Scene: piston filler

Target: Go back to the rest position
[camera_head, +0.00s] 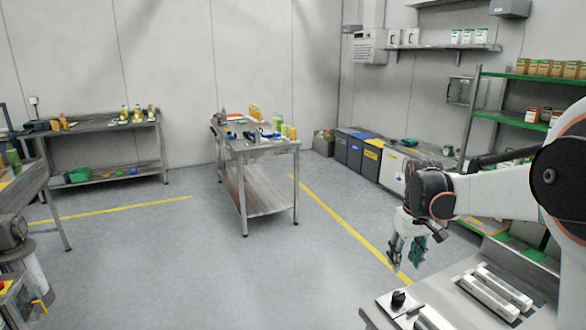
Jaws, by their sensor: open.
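My gripper (406,254) hangs at the end of my white and black arm, right of the picture's middle. It points down and its fingers are apart. I see nothing held between them. It is above and behind the left end of a steel machine top (462,318) in the lower right. The machine top carries pale bars (490,296) and a black knob (398,298).
A steel table (268,194) with bottles and boxes stands mid-room. A workbench (100,130) is at the left wall. Bins (355,152) line the right wall beside green shelves (510,120). Open grey floor (200,270) lies between, with yellow lines.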

